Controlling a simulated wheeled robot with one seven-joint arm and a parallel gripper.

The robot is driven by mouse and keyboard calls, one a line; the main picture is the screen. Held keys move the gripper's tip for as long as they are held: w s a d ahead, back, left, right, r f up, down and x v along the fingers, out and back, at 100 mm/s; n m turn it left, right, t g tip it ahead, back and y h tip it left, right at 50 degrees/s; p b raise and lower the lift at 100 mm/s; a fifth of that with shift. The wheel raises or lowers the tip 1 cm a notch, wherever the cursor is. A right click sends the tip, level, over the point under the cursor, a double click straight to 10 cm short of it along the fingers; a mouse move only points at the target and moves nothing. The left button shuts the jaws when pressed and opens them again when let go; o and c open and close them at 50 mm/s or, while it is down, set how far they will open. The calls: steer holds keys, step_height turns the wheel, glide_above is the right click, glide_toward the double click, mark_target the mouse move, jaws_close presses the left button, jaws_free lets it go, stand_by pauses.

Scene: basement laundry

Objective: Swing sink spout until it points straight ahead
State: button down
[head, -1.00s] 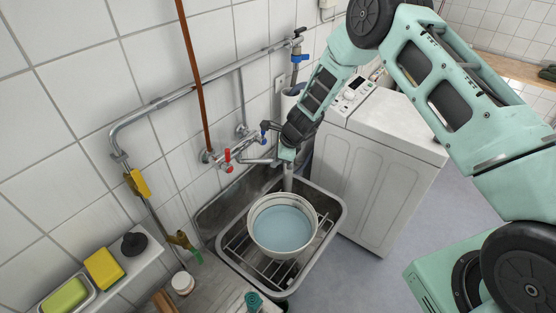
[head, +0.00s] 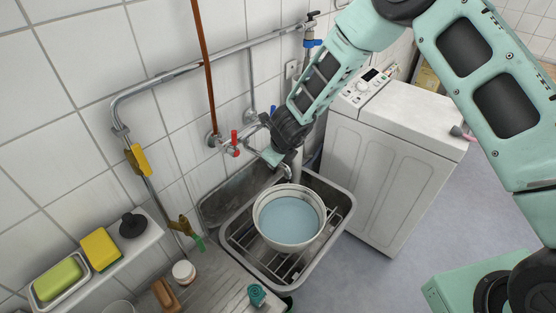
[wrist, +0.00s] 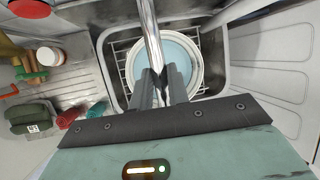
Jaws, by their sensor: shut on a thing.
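In the head view my wrist hides part of the spout. The wall tap has a red handle (head: 235,143). The metal sink (head: 341,215) is below.
A white bowl with bluish water (head: 289,217) stands on a wire rack in the sink, under the spout. A white washing machine (head: 383,150) stands right of the sink. A ledge at left holds sponges (head: 100,249). A teal object (head: 257,294) lies on the drainboard.

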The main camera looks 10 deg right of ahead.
stand_by(0.3)
steer(key=c, duration=1.3)
jaws_free()
steer(key=shift+c, duration=0.2)
steer(key=p+v, duration=0.2)
steer(key=v, duration=1.5)
steer(key=shift+s+r+p, duration=0.15)
steer(key=shift+r+p, duration=0.05)
steer(key=shift+p, duration=0.1)
